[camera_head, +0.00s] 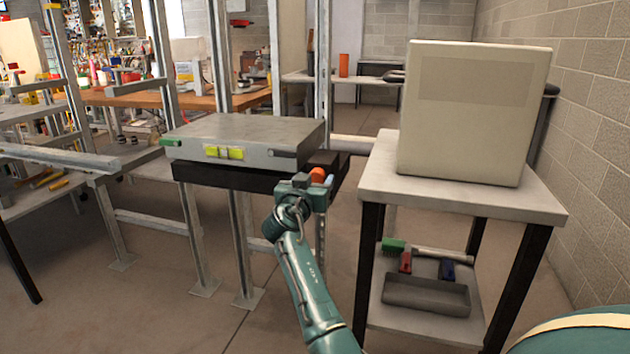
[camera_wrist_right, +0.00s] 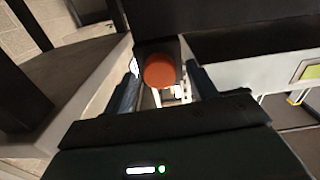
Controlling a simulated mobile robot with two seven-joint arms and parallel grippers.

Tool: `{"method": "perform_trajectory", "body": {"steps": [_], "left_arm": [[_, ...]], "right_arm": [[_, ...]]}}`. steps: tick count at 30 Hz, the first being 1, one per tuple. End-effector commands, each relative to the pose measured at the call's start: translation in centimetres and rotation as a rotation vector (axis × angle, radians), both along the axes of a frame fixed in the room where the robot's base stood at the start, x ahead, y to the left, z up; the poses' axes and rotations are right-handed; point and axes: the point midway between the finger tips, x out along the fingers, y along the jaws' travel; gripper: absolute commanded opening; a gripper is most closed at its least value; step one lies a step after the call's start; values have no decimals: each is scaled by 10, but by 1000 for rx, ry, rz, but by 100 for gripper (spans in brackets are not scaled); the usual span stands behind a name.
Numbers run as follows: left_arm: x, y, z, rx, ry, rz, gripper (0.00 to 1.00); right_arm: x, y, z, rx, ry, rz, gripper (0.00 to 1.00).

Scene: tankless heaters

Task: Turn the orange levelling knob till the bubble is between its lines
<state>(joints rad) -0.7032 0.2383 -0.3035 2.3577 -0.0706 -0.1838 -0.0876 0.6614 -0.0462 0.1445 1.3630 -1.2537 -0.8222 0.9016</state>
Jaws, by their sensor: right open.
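The orange levelling knob (camera_head: 318,175) sits at the right front corner of a grey slab-like unit (camera_head: 250,128) on a black base. In the right wrist view the knob (camera_wrist_right: 159,71) is a round orange face between my fingers. My right gripper (camera_head: 308,183) is open; its fingers (camera_wrist_right: 162,90) stand on either side of the knob, and I cannot tell whether they touch it. A yellow-green level vial (camera_head: 224,152) is on the unit's front face; its bubble is too small to make out. My left gripper is not in view.
A grey side table (camera_head: 470,195) with a large beige box (camera_head: 470,115) stands close on the right. Its lower shelf holds a grey tray (camera_head: 426,295) and brushes. Metal posts (camera_head: 185,140) rise behind and left of the unit. Floor is free in front.

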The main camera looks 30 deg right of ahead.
Motion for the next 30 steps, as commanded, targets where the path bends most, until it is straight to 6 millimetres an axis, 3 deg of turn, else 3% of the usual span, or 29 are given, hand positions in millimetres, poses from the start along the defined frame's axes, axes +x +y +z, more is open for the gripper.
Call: {"method": "perform_trajectory", "body": {"steps": [4, 20, 30], "left_arm": [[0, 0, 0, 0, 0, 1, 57], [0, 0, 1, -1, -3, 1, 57], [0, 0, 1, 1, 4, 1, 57]], "right_arm": [[0, 0, 0, 0, 0, 0, 57], [0, 0, 0, 0, 0, 1, 14], [0, 0, 1, -32, 36, 1, 13]]}}
